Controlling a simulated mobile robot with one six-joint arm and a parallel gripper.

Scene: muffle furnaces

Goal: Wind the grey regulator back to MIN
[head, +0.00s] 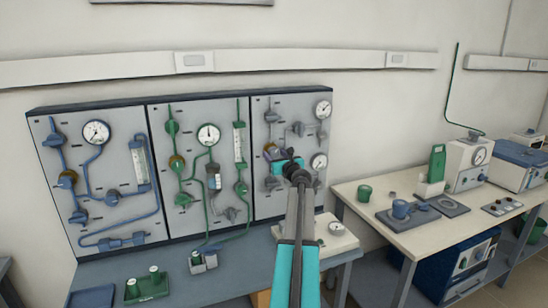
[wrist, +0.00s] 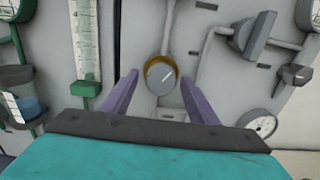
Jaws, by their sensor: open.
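The grey regulator (wrist: 160,76) is a round grey knob with a brass collar on the right-hand panel, in the middle of the wrist view. A pale mark on its face points to the upper right. In the head view only a brownish bit of it (head: 270,147) shows beside my gripper. My gripper (wrist: 160,82) is open, its two purple fingers to the left and right of the knob, with a gap on each side in the picture. I cannot tell how deep they reach. It also shows in front of the panel in the head view (head: 271,153). No MIN lettering is readable.
Grey pipes and a grey valve handle (wrist: 253,34) are to the upper right of the knob. A dial gauge (wrist: 258,123) sits lower right. A green-piped flowmeter (wrist: 85,40) is on the left. A blue-grey bench (head: 235,270) runs below the panels.

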